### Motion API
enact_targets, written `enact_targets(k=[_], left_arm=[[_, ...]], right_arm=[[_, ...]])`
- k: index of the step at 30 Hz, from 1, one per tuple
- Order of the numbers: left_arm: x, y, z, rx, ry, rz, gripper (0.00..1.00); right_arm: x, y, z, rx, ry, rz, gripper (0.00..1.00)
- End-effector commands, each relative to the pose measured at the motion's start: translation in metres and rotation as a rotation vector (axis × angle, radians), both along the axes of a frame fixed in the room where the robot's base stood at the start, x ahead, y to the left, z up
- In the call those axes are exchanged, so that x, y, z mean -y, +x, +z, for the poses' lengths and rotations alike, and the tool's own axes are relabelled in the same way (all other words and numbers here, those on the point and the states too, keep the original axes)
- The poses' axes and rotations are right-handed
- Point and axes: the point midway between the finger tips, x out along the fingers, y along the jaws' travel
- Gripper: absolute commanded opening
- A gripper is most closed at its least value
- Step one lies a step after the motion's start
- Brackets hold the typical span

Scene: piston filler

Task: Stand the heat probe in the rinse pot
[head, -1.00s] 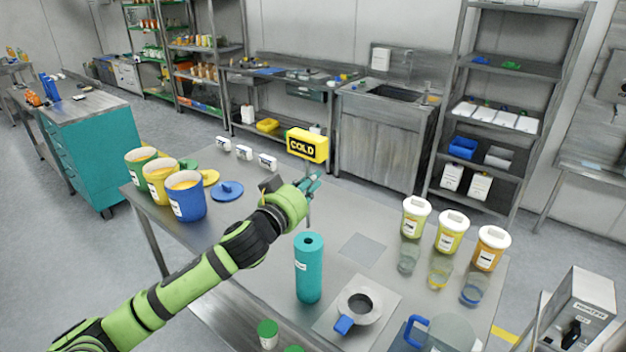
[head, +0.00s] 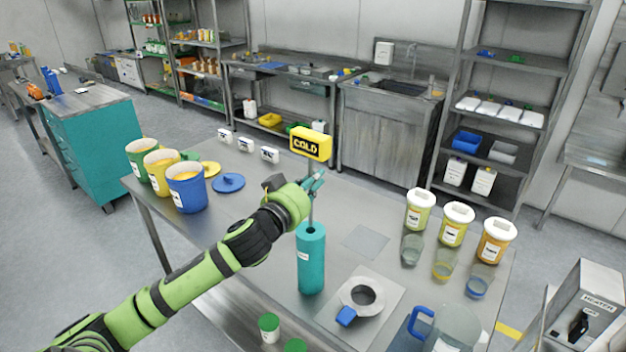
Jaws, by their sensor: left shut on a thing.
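The heat probe (head: 311,144) has a yellow head with a black display reading COLD and a thin metal stem pointing down. My left gripper (head: 315,183) is shut on the probe below its head and holds it upright above the table. The tall teal cylinder, which I take for the rinse pot (head: 311,264), stands upright on the table just below the gripper, with a round hole in its top. The stem's lower end lines up with this hole in the picture; I cannot tell whether it is inside, above or behind it. My right gripper is not in view.
On the steel table (head: 270,225), open tubs, including a blue one (head: 187,190), stand at the left. Lidded jars (head: 456,226) and clear cups stand at the right. A ring-shaped holder (head: 361,297) and a jug (head: 455,325) are near the front right.

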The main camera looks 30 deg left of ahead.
Motion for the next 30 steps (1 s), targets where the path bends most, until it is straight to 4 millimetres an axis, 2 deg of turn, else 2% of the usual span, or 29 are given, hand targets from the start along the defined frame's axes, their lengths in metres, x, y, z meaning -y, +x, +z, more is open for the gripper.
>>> enact_targets(k=[13, 30], left_arm=[[0.000, -0.001, -0.002, 0.002, 0.000, 0.000, 0.00], [0.000, 0.000, -0.026, 0.002, 0.001, 0.000, 0.00]], right_arm=[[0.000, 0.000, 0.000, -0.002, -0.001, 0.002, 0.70], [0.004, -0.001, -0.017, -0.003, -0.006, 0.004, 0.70]])
